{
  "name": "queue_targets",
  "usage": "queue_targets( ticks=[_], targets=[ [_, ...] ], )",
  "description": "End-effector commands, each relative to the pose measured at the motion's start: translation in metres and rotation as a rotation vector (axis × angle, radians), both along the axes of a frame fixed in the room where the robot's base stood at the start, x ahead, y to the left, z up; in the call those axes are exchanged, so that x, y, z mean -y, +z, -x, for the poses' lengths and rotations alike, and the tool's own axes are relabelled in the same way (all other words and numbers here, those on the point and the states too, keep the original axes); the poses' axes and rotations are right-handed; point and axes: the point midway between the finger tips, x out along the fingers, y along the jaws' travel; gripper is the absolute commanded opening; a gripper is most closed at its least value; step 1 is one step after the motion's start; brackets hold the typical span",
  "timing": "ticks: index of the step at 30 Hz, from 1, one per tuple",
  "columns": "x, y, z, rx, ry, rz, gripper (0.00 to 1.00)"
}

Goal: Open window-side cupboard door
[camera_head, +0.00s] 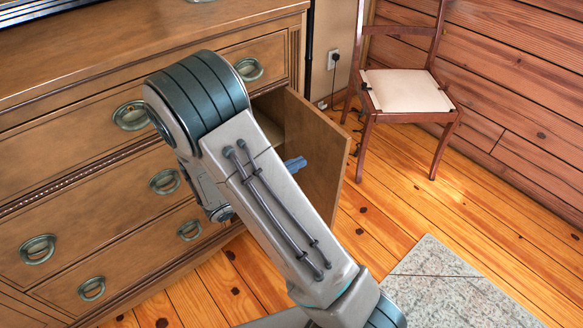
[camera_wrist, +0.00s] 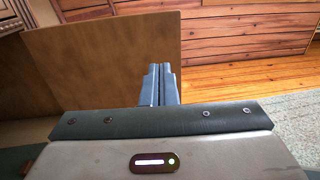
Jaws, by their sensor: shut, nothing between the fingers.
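The cupboard door (camera_head: 322,155) at the right end of the wooden dresser stands ajar, swung out from the front, with a dark gap and part of a shelf showing behind it. In the wrist view the door (camera_wrist: 115,60) is a brown panel just beyond my fingers. My gripper (camera_wrist: 160,72) is shut and empty, its fingertips in front of the panel near its right edge. In the head view my gripper's fingertips (camera_head: 296,163) show at the inner side of the door, and my arm hides the rest. I cannot tell whether they touch the door.
The dresser (camera_head: 90,75) has several drawers with green ring pulls. A chair (camera_head: 405,92) with a pale seat stands at the back right by the plank wall. A grey rug (camera_head: 450,285) lies at the lower right. Wooden floor (camera_head: 395,205) is clear between door and chair.

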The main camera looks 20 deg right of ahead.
Motion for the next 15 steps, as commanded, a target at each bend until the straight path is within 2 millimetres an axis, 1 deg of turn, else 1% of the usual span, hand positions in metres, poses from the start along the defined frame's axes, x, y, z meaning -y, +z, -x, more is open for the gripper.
queue_targets(
  ticks=[1,6,12,15],
  targets=[
    [0.013,-0.003,-0.002,0.000,-0.006,0.001,0.00],
    [0.048,-0.003,-0.011,0.002,-0.006,-0.001,0.00],
    [0.080,-0.003,-0.019,0.001,-0.006,-0.001,0.00],
    [0.089,-0.002,-0.023,0.001,-0.004,-0.001,0.00]
  ],
)
